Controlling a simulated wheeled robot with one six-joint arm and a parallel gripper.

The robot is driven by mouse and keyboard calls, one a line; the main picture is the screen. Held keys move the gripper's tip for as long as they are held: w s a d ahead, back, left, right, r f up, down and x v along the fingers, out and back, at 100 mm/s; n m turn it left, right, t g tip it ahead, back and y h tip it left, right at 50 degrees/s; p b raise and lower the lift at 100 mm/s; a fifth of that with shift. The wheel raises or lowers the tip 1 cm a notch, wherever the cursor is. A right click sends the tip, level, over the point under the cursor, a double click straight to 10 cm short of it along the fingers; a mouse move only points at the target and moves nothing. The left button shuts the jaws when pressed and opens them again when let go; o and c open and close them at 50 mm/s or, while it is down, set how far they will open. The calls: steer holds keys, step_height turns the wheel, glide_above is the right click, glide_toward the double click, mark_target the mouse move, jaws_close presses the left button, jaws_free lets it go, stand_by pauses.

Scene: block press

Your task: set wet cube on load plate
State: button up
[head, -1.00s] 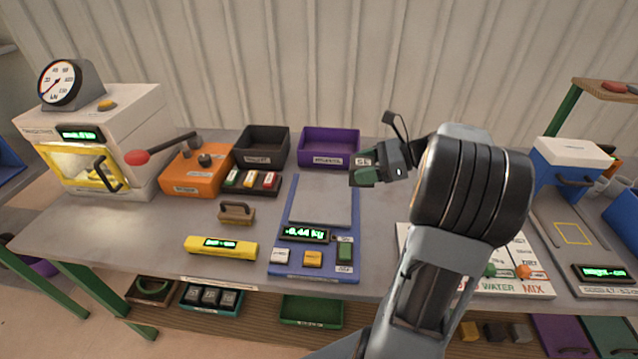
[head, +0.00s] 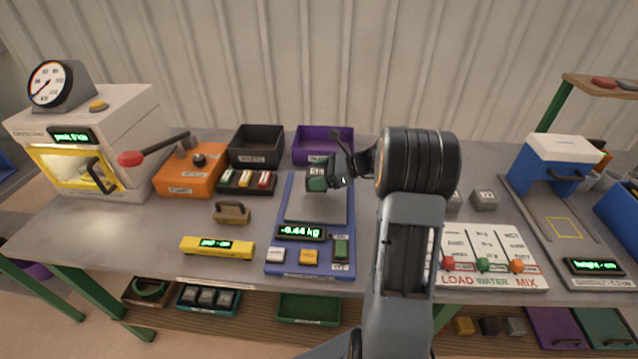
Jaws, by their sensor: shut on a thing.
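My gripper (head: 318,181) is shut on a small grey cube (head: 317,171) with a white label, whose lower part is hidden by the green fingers. The gripper and cube are over the back part of the grey load plate (head: 315,208) of the blue scale (head: 277,268). The front part of the plate is bare. The scale's display (head: 301,233) reads -0.44 kg. I cannot tell the exact gap between cube and plate.
A purple bin (head: 325,139) and a black bin (head: 257,147) stand behind. Two grey cubes (head: 484,200) sit right of my arm. A yellow bar gauge (head: 217,247) and a brush (head: 232,212) lie left of the scale, and the press (head: 95,125) stands far left.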

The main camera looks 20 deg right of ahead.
steer(key=shift+f, duration=1.5)
steer(key=shift+f, duration=0.1)
steer(key=o, duration=1.4)
steer(key=shift+f, duration=0.1)
steer(key=shift+c, duration=0.2)
